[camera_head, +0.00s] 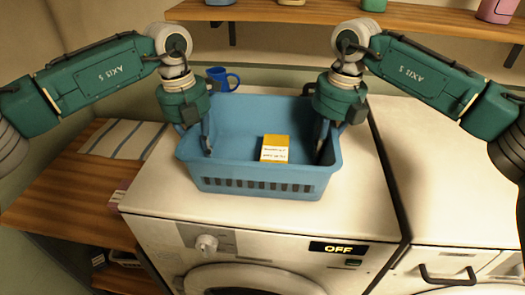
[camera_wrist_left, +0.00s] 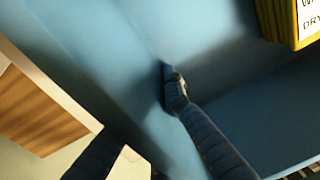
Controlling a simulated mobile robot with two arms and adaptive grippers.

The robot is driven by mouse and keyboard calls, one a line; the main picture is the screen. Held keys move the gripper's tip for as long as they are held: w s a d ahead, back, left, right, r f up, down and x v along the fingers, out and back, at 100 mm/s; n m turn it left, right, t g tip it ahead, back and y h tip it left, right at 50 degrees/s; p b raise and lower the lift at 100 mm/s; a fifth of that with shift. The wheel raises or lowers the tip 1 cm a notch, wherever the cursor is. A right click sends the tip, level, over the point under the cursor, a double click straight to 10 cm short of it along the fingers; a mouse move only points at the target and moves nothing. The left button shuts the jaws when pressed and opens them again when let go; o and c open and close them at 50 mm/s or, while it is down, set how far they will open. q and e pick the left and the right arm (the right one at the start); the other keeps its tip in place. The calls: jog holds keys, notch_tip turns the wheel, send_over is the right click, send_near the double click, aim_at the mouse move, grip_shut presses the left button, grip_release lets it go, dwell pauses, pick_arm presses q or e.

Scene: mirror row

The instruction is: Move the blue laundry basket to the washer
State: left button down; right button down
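The blue laundry basket (camera_head: 262,184) stands upright on top of the white front-loading machine (camera_head: 160,190) whose display reads OFF. A yellow box with a white label (camera_head: 276,147) is inside the basket; part of it shows in the left wrist view (camera_wrist_left: 284,22). My left gripper (camera_head: 195,142) points down over the basket's left wall, one finger inside and one outside. The left wrist view shows its inner finger (camera_wrist_left: 205,130) within the basket. My right gripper (camera_head: 331,138) straddles the right wall the same way. Both look spread; firm contact with the walls cannot be seen.
A blue mug (camera_head: 222,79) stands behind the basket. A second white machine (camera_head: 440,190) adjoins on the right, its top clear. A wooden counter (camera_head: 70,190) with a striped cloth (camera_head: 122,139) is at left. A wooden shelf (camera_head: 285,13) runs along the back wall.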

aim_at(198, 134)
pick_arm(q)
jog(key=shift+w+r, duration=0.1)
jog(key=shift+r, duration=0.1)
pick_arm(e)
jog(key=shift+w+r, duration=0.1)
jog(key=shift+r, duration=0.1)
